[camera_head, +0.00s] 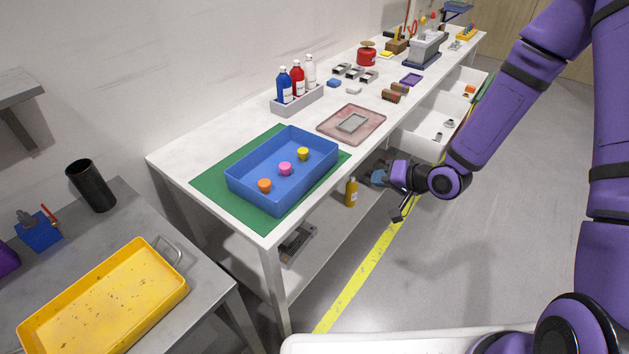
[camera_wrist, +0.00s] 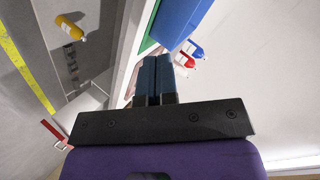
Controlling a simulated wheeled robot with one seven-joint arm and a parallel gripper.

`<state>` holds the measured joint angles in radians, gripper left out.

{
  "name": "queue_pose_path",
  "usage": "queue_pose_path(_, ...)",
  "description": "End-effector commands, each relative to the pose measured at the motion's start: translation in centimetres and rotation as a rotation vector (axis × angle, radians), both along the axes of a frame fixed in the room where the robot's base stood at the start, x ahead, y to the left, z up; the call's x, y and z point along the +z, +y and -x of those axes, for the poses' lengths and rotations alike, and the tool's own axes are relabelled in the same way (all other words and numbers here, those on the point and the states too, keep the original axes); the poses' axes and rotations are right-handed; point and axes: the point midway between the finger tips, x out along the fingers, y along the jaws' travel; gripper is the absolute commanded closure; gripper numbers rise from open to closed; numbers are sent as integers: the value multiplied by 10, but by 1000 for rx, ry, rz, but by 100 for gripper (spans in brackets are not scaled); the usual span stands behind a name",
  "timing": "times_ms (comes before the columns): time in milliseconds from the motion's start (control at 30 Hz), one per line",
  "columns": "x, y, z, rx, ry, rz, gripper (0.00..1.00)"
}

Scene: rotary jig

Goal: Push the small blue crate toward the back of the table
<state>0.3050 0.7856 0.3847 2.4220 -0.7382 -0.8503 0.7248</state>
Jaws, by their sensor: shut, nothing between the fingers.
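The small blue crate (camera_head: 310,182) is a shallow open tray on a green mat (camera_head: 208,187) at the near end of the white table. It holds an orange piece (camera_head: 264,185), a pink piece (camera_head: 285,168) and a yellow piece (camera_head: 303,154). My gripper (camera_head: 374,179) is off the table's front edge, to the right of the crate and apart from it. In the wrist view the dark blue fingers (camera_wrist: 155,72) are together with nothing between them. Part of the crate (camera_wrist: 178,20) shows beyond the fingertips there.
A grey rack (camera_head: 299,99) with blue, red and white bottles stands behind the crate. A pinkish tray (camera_head: 330,124) lies to its right. Open drawers (camera_head: 425,143) jut from the table front. An amber bottle (camera_head: 351,193) stands on the lower shelf. A yellow tray (camera_head: 105,298) is on the side bench.

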Motion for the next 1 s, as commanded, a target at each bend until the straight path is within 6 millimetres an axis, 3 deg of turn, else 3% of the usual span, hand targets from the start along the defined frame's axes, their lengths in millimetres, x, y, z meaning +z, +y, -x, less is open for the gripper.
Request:
queue_pose_path(33, -12, 7, 5, -5, 18, -73, 100)
queue_pose_path(200, -33, 31, 19, -35, 55, -329, 100)
queue_pose_path(500, -47, 53, 39, -106, 105, -691, 100)
queue_pose_path(767, -48, 60, 40, -124, 115, -777, 100)
queue_pose_path(1000, -47, 88, 19, -120, 113, -774, 100)
